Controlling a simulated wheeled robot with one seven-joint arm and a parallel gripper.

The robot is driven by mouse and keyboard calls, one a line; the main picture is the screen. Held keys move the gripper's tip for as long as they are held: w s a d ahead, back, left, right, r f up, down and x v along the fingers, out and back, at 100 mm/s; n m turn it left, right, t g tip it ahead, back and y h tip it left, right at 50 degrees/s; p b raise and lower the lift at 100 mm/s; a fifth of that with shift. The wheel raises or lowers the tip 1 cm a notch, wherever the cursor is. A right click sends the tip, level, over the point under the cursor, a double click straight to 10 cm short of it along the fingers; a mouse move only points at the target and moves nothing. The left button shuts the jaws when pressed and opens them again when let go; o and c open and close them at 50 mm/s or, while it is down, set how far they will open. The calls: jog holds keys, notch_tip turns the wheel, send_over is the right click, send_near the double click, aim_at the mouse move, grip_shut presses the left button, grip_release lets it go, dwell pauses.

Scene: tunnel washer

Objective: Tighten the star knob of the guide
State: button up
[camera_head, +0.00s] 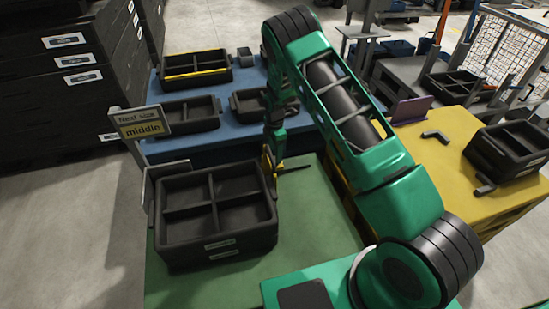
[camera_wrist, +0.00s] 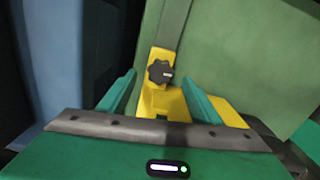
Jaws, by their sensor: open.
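The black star knob (camera_wrist: 160,71) sits on the yellow guide (camera_wrist: 157,100), which stands by a grey bar (camera_wrist: 173,22) in the wrist view. My gripper (camera_wrist: 159,78) is open, with one green finger on each side of the knob. A gap shows between each finger and the knob. In the head view, my gripper (camera_head: 274,148) points down at the yellow guide (camera_head: 267,161) at the back edge of the green table. The knob itself is too small or hidden to make out there.
A black divided crate (camera_head: 222,247) stands on the green table (camera_head: 315,225), left of the guide. A sign reading "Next middle" (camera_head: 141,122) rises behind it. A blue table (camera_head: 165,150) with black trays lies beyond, and a yellow table (camera_head: 455,165) stands to the right.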

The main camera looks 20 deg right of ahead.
aim_at(274, 156)
jog(key=shift+f, duration=1.8)
jog(key=shift+c, duration=0.5)
jog(key=c, duration=0.9)
jog(key=shift+m, duration=0.8)
jog(key=shift+c, duration=0.2)
jog(key=o, duration=1)
jog(key=shift+o, duration=0.2)
jog(key=shift+r, duration=0.15)
notch_tip(274, 156, up, 10)
jog(key=shift+r, duration=0.25)
